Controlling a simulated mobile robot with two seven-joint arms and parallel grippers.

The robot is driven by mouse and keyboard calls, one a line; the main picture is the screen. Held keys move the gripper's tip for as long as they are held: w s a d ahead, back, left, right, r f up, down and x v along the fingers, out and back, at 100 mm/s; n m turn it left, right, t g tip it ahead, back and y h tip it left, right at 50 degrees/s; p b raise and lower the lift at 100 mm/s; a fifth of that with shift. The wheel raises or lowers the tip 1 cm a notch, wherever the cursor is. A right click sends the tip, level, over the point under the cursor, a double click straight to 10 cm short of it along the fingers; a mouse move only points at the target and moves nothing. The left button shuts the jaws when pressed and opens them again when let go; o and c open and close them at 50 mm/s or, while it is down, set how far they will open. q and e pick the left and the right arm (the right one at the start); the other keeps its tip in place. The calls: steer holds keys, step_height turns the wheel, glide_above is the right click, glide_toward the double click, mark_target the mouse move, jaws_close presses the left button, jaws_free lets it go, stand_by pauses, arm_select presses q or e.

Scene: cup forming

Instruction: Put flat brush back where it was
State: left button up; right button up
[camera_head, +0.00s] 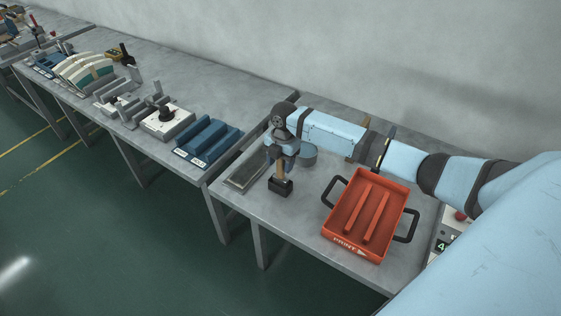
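The flat brush has a brown wooden handle and a dark, wide head (281,187), head down, over the near part of the grey table. My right gripper (283,161) points down and is shut on the upper part of the brush handle, which it partly hides. I cannot tell whether the brush head touches the table. My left gripper is not in view.
A shallow grey tray (246,170) lies left of the brush. A grey round container (308,155) stands behind, partly hidden by my arm. An orange tray (341,233) marked PRINT, with black handles, is at right. Blue blocks (208,141) sit on the neighbouring table.

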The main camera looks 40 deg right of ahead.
steer(key=shift+r, duration=0.1)
step_height(320, 180, up, 11)
steer(key=d, duration=0.1)
steer(key=s+a+f+m+t+y, duration=0.15)
steer(key=s+a+f+m, duration=0.25)
steer(key=a+f, duration=0.4)
steer(key=s+a+f+m+t+y, duration=0.1)
steer(key=s+a+f+m+t, duration=0.2)
steer(key=s+a+f, duration=0.45)
steer(key=s+a+f+m+t, duration=0.1)
steer(key=s+f+m+t, duration=0.1)
steer(key=s+m, duration=0.4)
steer(key=s+a+f+m+t, duration=0.1)
steer(key=s+f+m+t, duration=0.1)
steer(key=s+m+t, duration=0.3)
steer(key=s+m+b, duration=0.1)
steer(key=s, duration=0.3)
steer(key=shift+s+a+f, duration=0.25)
steer(key=shift+a+f, duration=0.05)
steer(key=shift+a, duration=0.1)
